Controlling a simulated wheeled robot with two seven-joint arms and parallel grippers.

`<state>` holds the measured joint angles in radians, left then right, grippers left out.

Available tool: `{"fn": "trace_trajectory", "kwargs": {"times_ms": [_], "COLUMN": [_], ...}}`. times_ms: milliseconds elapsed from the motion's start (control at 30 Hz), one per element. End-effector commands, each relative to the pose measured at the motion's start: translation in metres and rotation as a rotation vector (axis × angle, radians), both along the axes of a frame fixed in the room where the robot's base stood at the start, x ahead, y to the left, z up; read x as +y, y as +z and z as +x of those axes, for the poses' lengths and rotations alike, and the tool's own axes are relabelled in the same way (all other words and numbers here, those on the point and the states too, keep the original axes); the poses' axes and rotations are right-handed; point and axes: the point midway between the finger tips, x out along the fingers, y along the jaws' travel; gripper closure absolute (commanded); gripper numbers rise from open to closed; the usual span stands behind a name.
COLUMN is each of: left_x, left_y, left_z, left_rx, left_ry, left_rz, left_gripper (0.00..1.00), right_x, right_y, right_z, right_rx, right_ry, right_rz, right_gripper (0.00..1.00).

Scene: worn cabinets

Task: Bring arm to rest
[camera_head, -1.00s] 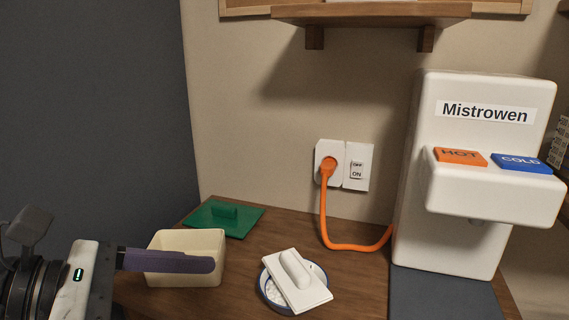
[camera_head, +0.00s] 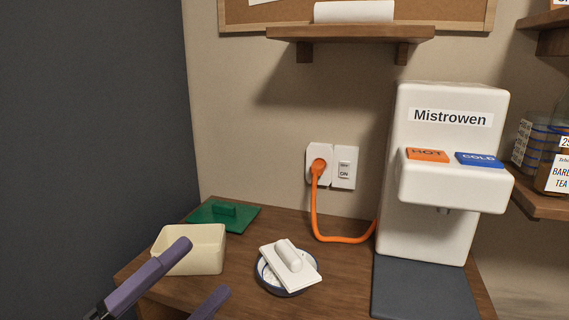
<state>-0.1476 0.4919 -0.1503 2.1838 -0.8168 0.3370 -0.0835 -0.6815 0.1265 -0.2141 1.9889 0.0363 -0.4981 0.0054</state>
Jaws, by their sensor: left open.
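My left gripper (camera_head: 204,267) comes in from the lower left with two purple fingers spread apart and nothing between them. The upper finger overlaps the front of a cream open box (camera_head: 205,250) in the picture; I cannot tell whether it touches. The lower finger is cut by the bottom edge, in front of the wooden counter (camera_head: 240,300). My right gripper is not in view.
A green lid (camera_head: 223,215) lies behind the box. A white handled lid (camera_head: 290,265) lies tilted on a blue-rimmed bowl (camera_head: 276,284). The white dispenser (camera_head: 445,180) stands right, its orange cord (camera_head: 340,238) plugged into the wall. A shelf (camera_head: 350,33) hangs above.

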Motion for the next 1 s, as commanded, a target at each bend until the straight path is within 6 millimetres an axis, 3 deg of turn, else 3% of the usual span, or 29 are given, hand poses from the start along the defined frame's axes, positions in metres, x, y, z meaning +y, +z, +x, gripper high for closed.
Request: {"fn": "trace_trajectory", "kwargs": {"times_ms": [33,100,233,400,500,600,700,1000], "left_x": [0.017,0.037,0.058,0.06,0.052,0.042,0.034,0.034], "left_y": [-0.035,-0.084,-0.181,-0.297,-0.348,-0.382,-0.4,-0.4], "left_z": [0.012,0.02,0.01,-0.044,-0.084,-0.119,-0.141,-0.141], "left_rx": [0.183,0.4,0.756,1.17,1.371,1.522,1.612,1.612], "left_ry": [0.066,0.151,0.293,0.456,0.533,0.588,0.619,0.619], "left_rz": [-0.146,-0.31,-0.544,-0.774,-0.871,-0.939,-0.979,-0.979], "left_gripper": [0.17,0.17,0.17,0.17,0.17,0.17,0.17,0.17], "right_x": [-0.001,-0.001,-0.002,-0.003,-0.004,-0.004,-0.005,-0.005], "right_y": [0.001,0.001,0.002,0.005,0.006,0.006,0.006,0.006], "right_z": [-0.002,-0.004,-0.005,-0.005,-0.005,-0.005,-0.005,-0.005], "right_rx": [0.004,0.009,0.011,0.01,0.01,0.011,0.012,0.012], "right_ry": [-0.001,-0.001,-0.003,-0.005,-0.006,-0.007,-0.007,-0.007], "right_rz": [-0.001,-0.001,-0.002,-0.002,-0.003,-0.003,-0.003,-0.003], "right_gripper": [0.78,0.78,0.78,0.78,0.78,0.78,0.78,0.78]}}
